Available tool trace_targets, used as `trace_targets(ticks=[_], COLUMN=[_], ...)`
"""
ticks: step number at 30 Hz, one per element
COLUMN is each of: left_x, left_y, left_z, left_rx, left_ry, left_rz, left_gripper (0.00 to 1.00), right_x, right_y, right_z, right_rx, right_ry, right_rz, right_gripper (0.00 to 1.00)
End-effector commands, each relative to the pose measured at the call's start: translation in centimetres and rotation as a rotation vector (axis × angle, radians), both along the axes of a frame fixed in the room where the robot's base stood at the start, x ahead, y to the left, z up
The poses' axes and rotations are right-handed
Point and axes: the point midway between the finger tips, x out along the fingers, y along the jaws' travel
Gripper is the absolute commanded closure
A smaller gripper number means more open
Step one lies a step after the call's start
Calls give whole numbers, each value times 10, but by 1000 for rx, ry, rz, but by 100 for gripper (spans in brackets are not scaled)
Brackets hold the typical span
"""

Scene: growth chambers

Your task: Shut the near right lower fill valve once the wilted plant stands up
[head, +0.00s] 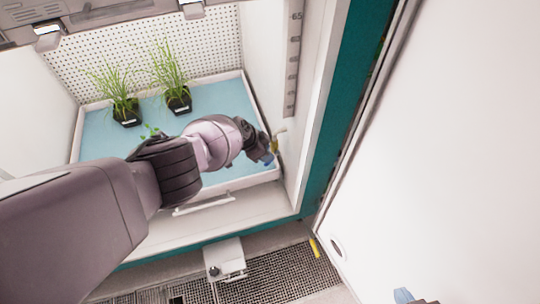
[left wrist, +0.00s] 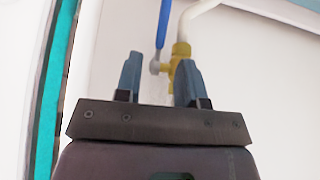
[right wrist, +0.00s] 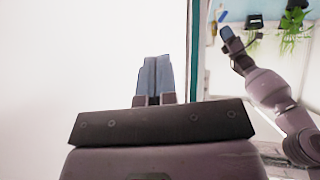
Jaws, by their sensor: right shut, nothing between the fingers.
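The valve (left wrist: 180,55) has a brass body, a white pipe and a blue lever (left wrist: 163,22). In the head view the brass valve (head: 278,142) is at the chamber's right wall. My left gripper (left wrist: 158,78) is open close to it, with the lever's lower end seen between its fingers; contact cannot be told. It also shows in the head view (head: 267,157). My right gripper (head: 403,296) is shut and empty, low by the white door; its closed fingers show in the right wrist view (right wrist: 153,78). Green leaves (head: 150,130) show behind my left arm; that plant's stance is mostly hidden.
Two grassy plants (head: 122,105) (head: 177,92) stand upright in black pots on a blue-floored tray (head: 215,95). The open white door (head: 450,140) fills the right side. Below the chamber are a white box (head: 225,259), floor grating and a yellow piece (head: 315,248).

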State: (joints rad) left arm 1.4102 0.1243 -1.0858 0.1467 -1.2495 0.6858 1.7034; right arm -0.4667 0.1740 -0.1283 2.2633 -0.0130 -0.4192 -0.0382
Motion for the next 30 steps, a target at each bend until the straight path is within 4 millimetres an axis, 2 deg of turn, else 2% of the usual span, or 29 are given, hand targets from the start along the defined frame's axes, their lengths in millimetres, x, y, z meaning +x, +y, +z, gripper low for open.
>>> trace_targets(ticks=[1, 6, 10, 15, 30], left_x=[4, -1, -5, -9, -11], left_y=[6, 20, 28, 33, 32], left_z=[23, 44, 54, 59, 52], left_rx=[0, 1, 1, 0, -22], left_ry=[-17, -15, -12, -5, -9], left_rz=[3, 3, 2, 2, -1], left_gripper=[64, 64, 64, 64, 64], right_x=[3, -4, -9, -9, -11], right_y=[-1, -4, -6, -6, -5], right_z=[9, 10, 8, 11, 8], right_rx=[7, 30, 36, 37, 37], right_ry=[-12, 5, 22, 19, 23], right_rz=[-9, -42, -56, -57, -54], right_gripper=[100, 100, 100, 100, 100])
